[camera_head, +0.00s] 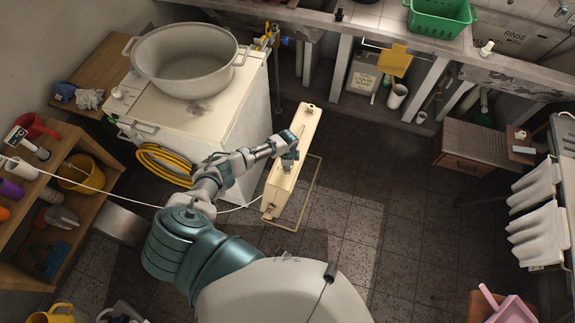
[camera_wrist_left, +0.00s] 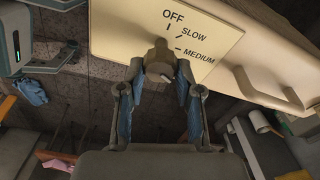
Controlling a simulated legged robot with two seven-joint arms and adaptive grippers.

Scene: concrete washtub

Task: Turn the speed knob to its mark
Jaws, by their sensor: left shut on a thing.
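The speed knob (camera_wrist_left: 159,53) is a grey-brown knob on a cream panel (camera_wrist_left: 125,25) in the left wrist view. The words OFF, SLOW and MEDIUM with short dark tick marks are printed above and right of it. My left gripper (camera_wrist_left: 160,72) is shut on the knob, a finger on each side. The fingers hide part of the knob, and I cannot tell which mark it points to. In the head view my left gripper (camera_head: 289,160) reaches the narrow cream unit (camera_head: 299,135); the knob is hidden there. My right gripper is not in view.
A cream washer (camera_head: 225,120) with a large basin (camera_head: 187,65) on top stands left of the unit. A wooden shelf (camera_head: 85,150) with bottles and tools is at the left. A pale cord (camera_head: 110,193) runs past my arm. The tiled floor (camera_head: 375,190) to the right is clear.

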